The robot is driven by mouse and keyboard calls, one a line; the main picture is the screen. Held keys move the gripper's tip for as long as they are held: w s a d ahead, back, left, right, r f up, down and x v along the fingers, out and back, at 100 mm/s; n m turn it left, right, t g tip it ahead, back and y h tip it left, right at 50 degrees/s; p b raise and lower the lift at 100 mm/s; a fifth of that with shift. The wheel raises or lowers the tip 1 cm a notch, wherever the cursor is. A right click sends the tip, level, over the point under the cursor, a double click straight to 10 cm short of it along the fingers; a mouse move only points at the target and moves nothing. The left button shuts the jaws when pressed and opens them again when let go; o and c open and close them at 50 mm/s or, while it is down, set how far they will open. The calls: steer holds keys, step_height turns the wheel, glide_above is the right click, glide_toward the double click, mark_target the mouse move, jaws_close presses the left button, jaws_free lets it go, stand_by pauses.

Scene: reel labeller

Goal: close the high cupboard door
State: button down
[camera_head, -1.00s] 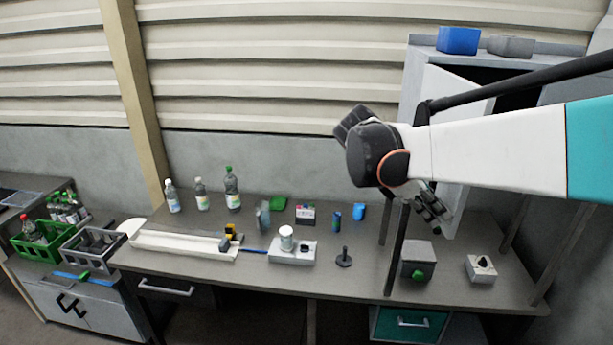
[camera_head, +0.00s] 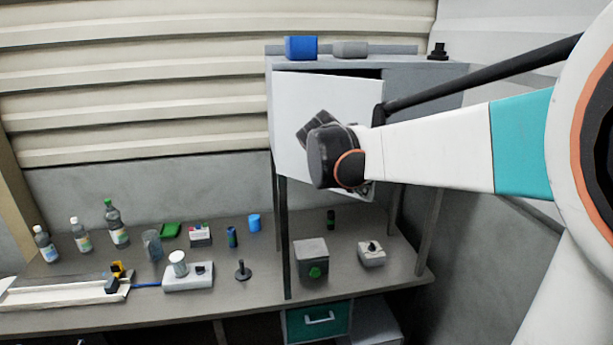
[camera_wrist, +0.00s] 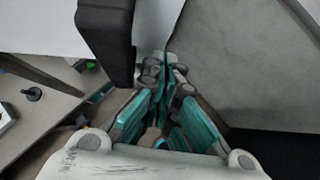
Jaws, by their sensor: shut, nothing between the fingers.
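The high cupboard (camera_head: 425,80) is a grey box raised on posts above the bench. Its white door (camera_head: 295,125) stands partly open, with a dark gap along its top edge. My gripper is mostly hidden behind my own wrist in the head view, in front of the door's lower right part. In the wrist view my gripper (camera_wrist: 166,68) has its teal-padded fingers shut and empty. A white surface (camera_wrist: 45,25), seemingly the door, is at the upper left there. I cannot tell whether the fingers touch the door.
A blue box (camera_head: 301,48), a grey box (camera_head: 350,49) and a black item (camera_head: 438,51) stand on the cupboard. Bottles, a grey box with a green button (camera_head: 311,258) and small devices stand on the bench (camera_head: 262,288). A concrete wall is at right.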

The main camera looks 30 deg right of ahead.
steer(key=w+d+b, duration=0.1)
steer(key=w+d, duration=0.5)
steer(key=d, duration=0.3)
steer(key=w+d+n+t+b, duration=0.1)
steer(key=w+d, duration=0.6)
steer(key=d, duration=0.2)
steer(key=shift+f, duration=0.15)
